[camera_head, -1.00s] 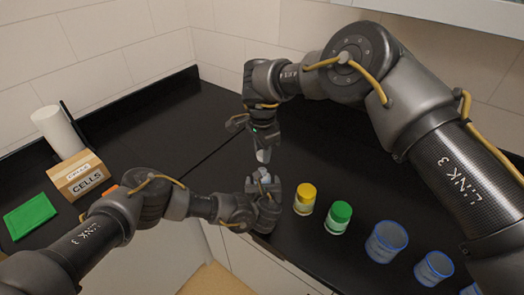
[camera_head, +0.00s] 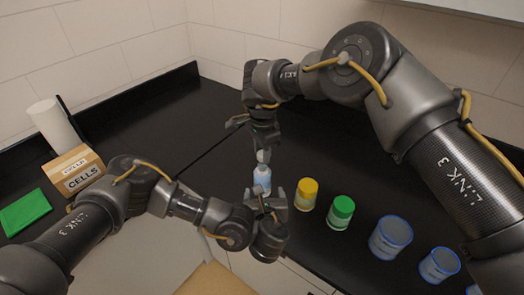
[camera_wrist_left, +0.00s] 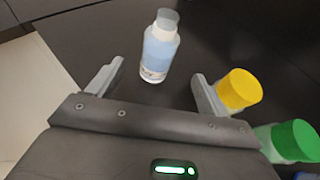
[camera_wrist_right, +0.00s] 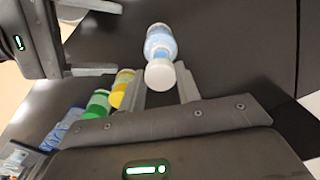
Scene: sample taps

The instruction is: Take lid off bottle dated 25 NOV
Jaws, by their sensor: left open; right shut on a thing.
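A small bottle with a white top and pale blue label (camera_head: 262,180) is upright below my right gripper (camera_head: 263,158). It also shows in the left wrist view (camera_wrist_left: 160,50); its date is not readable. My right gripper is shut on the bottle's white lid, seen between its fingers in the right wrist view (camera_wrist_right: 160,73). I cannot tell whether the lid is loose or whether the bottle's base touches the counter. My left gripper (camera_head: 266,200) is open and empty, its fingers apart in the left wrist view (camera_wrist_left: 158,80), with the bottle just beyond them.
A yellow-lidded jar (camera_head: 307,195) and a green-lidded jar (camera_head: 340,212) stand right of the bottle, the yellow one close to a left finger. Blue-rimmed containers (camera_head: 390,238) follow. A CELLS box (camera_head: 75,172), white roll (camera_head: 55,127) and green item (camera_head: 24,212) are at left.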

